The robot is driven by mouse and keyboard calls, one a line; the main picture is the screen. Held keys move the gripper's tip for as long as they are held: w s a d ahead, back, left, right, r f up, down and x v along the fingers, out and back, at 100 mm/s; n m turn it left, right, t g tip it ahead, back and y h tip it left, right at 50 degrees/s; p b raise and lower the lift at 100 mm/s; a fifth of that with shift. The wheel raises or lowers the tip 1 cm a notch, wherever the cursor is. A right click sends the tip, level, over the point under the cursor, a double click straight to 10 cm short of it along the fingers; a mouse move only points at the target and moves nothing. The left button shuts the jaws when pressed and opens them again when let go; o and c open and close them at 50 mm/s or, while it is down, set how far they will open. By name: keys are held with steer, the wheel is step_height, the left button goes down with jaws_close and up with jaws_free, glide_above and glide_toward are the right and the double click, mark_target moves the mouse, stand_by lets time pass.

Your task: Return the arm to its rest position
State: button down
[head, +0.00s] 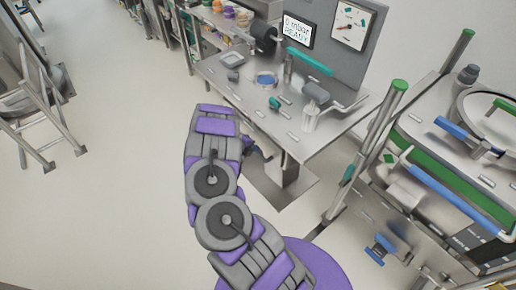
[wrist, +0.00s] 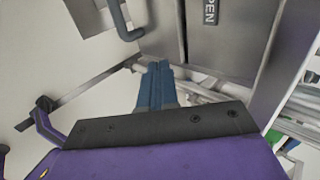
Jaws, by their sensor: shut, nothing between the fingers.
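My purple and grey arm reaches up from the bottom middle of the head view, bent at two round joints. Its far end lies beside the left front edge of a steel bench (head: 225,85). My gripper (wrist: 157,72) shows in the wrist view as two blue-grey fingers close together, shut with nothing between them. In the head view the fingers are not clearly seen, as the arm's end hides them. In the wrist view the fingers point toward a grey panel (wrist: 222,50) with a partly cut-off label reading "PEN".
A green-capped post (head: 378,135) and a steel cart (head: 430,140) stand right. A metal frame (head: 40,100) stands left. Open floor (head: 110,200) lies left of my arm.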

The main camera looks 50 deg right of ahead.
steer(key=w+a+r+n+t+y, duration=0.2)
steer(key=w+a+r+n+t, duration=0.2)
steer(key=w+a+r, duration=0.45)
steer(key=w+a+r+n+t+y, duration=0.2)
steer(key=w+a+r+n+t, duration=0.25)
steer(key=w+a, duration=0.6)
steer(key=w+a+r+n+t+y, duration=0.1)
steer(key=w+a+r+n+y, duration=0.15)
steer(key=a+r+n, duration=0.5)
steer(key=w+a+r+n+t+y, duration=0.1)
steer(key=a+r+n+t+y, duration=0.2)
steer(key=a+r, duration=0.85)
steer(key=s+a+r+n+g+y, duration=0.25)
steer(key=s+a+n, duration=0.35)
steer(key=s+a, duration=0.35)
steer(key=s+a+r+n+g+y, duration=0.25)
steer(key=s+a+n, duration=0.45)
steer(key=s, duration=0.4)
steer(key=s+d+n+g+h, duration=0.2)
steer(key=s+d+n+g, duration=0.1)
steer(key=s, duration=1.1)
steer(key=s+d+f+n+g+h, duration=0.1)
steer(key=s+d+n+g+h, duration=0.2)
steer(key=s, duration=1.2)
steer(key=shift+d+n+g, duration=0.4)
steer(key=shift+d+g, duration=0.15)
steer(key=shift+d, duration=0.55)
